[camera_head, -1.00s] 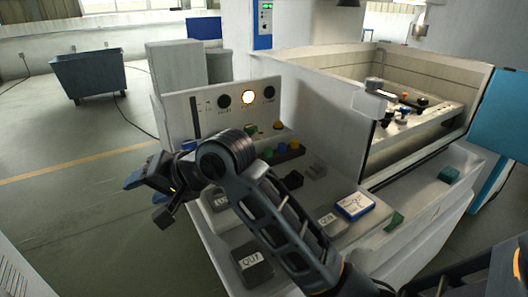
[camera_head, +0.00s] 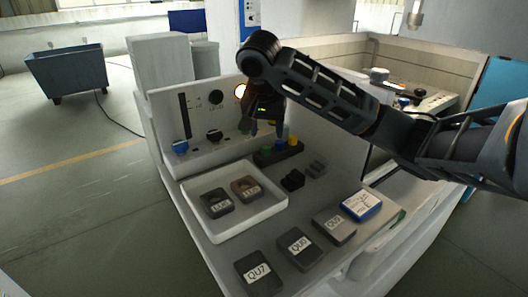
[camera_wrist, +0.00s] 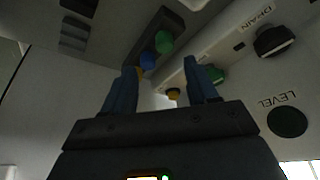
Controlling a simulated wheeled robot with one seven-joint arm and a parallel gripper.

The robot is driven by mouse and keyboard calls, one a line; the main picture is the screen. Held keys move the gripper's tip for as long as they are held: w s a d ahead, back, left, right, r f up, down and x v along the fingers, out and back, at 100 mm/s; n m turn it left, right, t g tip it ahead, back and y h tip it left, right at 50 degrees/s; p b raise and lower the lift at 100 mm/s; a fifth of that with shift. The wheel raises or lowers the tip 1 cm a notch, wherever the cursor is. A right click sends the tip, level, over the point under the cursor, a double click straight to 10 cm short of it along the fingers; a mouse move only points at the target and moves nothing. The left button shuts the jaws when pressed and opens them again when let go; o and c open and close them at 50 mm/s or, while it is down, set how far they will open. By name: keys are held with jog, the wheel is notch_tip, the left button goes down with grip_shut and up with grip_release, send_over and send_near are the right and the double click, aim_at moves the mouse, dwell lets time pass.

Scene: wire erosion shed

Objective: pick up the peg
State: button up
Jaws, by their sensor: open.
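A dark rack (camera_head: 286,153) on the machine's front shelf holds a green peg (camera_head: 266,152), a blue peg (camera_head: 280,145) and a yellow peg (camera_head: 293,141). Which one is the task's peg I cannot tell. My gripper (camera_head: 267,129) is open and empty, pointing down just above and behind the rack. In the wrist view, the rack (camera_wrist: 168,22) lies beyond the fingertips. The green peg (camera_wrist: 164,42) and blue peg (camera_wrist: 148,60) show between the two blue fingers, nearer the left one. The yellow peg (camera_wrist: 140,72) is partly hidden by the left finger.
A white tray (camera_head: 228,231) with two labelled dark blocks stands left of the rack. Several labelled blocks, such as QU7 (camera_head: 258,272), line the front edge. The upright panel (camera_head: 165,122) with knobs stands close behind my gripper. A small black block (camera_head: 292,181) lies before the rack.

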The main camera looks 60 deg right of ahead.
aim_at(265, 147)
jog(key=shift+b+x, duration=0.3)
jog(key=shift+x, duration=0.8)
jog(key=shift+w+a+p+x, duration=0.15)
jog(key=shift+w+p+x, duration=0.1)
jog(key=shift+x, duration=1)
jog(key=shift+w+a+p+x, duration=0.1)
jog(key=shift+p+x, duration=0.1)
jog(key=shift+x, duration=1.1)
jog(key=shift+c, duration=0.4)
grip_shut()
